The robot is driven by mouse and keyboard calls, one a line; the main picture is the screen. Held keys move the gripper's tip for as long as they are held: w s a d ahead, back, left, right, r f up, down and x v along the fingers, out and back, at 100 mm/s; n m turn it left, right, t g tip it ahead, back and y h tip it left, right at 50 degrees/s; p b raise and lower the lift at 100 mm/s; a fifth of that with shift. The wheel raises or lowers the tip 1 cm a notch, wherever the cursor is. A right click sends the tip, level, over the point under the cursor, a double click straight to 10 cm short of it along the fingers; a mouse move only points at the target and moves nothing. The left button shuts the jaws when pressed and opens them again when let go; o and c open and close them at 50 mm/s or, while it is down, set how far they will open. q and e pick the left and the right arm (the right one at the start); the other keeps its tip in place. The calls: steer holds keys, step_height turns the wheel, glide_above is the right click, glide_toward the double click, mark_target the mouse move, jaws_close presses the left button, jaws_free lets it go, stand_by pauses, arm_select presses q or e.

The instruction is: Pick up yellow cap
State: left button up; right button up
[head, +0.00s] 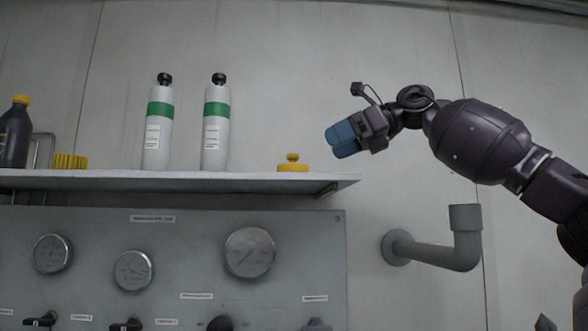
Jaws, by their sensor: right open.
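A yellow cap (292,164) with a small knob on top sits on the shelf (180,182) near its right end. A second yellow, ribbed cap-like piece (70,161) lies on the shelf at the left. My right gripper (342,140), with blue fingers, is in the air to the right of the knobbed cap and slightly higher, apart from it. It is open, and nothing shows between its fingers. My left gripper is not in view.
Two white cylinders with green bands (158,125) (215,125) stand on the shelf left of the cap. A dark bottle with a yellow top (15,135) stands far left. Below are a gauge panel (190,240) and a grey elbow pipe (440,255).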

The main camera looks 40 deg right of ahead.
mark_target(296, 163)
steer(key=x, duration=0.3)
steer(key=shift+w+a+p, duration=0.2)
steer(key=shift+a+p, duration=0.15)
steer(key=shift+a, duration=0.05)
steer(key=shift+w+a+f, duration=0.2)
steer(key=shift+w+f, duration=0.15)
steer(key=shift+w, duration=0.2)
steer(key=shift+p+x, duration=0.85)
steer(key=shift+x, duration=1.65)
steer(key=shift+f, duration=0.1)
steer(key=shift+c, duration=0.5)
steer(key=c, duration=0.8)
steer(key=shift+c, duration=0.3)
